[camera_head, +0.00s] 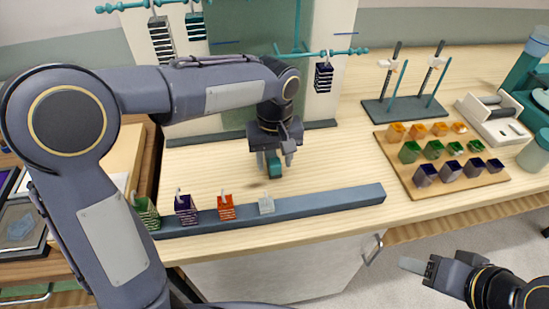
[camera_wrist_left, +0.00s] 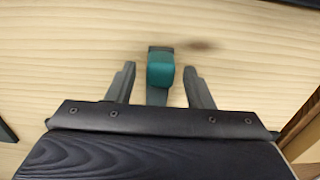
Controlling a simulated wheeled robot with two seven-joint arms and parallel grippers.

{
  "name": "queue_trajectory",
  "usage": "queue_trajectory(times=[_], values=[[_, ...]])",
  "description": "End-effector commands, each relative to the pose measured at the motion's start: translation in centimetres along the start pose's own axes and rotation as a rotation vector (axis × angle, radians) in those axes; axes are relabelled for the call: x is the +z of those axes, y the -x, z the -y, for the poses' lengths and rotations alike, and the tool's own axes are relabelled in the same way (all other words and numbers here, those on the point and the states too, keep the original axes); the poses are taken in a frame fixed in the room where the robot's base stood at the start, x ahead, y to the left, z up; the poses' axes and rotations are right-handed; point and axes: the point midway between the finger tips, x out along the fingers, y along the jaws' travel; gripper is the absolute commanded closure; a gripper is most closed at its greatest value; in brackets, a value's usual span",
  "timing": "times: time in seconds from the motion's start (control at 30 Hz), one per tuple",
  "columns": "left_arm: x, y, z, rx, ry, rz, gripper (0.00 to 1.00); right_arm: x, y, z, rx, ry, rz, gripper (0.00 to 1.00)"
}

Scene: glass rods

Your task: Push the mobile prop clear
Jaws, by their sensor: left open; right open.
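No object can be surely identified as the mobile prop. Teal bars (camera_head: 345,51) at the back carry hanging ribbed pieces, among them a dark purple one (camera_head: 324,77); my left arm hides part of this area. My left gripper (camera_head: 277,162) points down over the table behind the blue-grey rail. It is open. A teal block (camera_wrist_left: 160,70) with a dark bar shows between its fingers in the left wrist view, with gaps on both sides; whether it is fixed to the gripper cannot be told. My right gripper (camera_head: 412,265) is open and empty, beyond the table's front edge.
Several ribbed blocks, including an orange one (camera_head: 227,207), stand along the blue-grey rail (camera_head: 330,202). At right are a wooden board (camera_head: 470,190) with coloured cups, a dark stand (camera_head: 408,111) with upright rods, and a white tray (camera_head: 490,125). The table between is clear.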

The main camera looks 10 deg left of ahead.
Motion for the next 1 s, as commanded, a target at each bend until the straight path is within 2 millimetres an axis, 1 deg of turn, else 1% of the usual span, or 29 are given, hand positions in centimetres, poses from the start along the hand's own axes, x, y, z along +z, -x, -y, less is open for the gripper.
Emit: queue_trajectory(times=[0.3,0.43,0.6,1.0], values=[[0.0,5.4,-0.1,0.004,-0.001,-0.004,0.53,-0.3,0.7,0.3,0.000,0.000,0.000,0.48],[0.0,6.8,0.0,0.002,-0.001,-0.003,0.53,-0.4,0.8,0.4,0.000,0.000,0.000,0.48],[0.0,7.5,0.0,0.002,0.000,-0.003,0.53,-0.4,0.9,0.4,0.000,0.000,0.000,0.48],[0.0,7.4,0.0,0.002,0.000,-0.002,0.53,-0.4,0.9,0.4,0.000,0.000,0.000,0.48]])
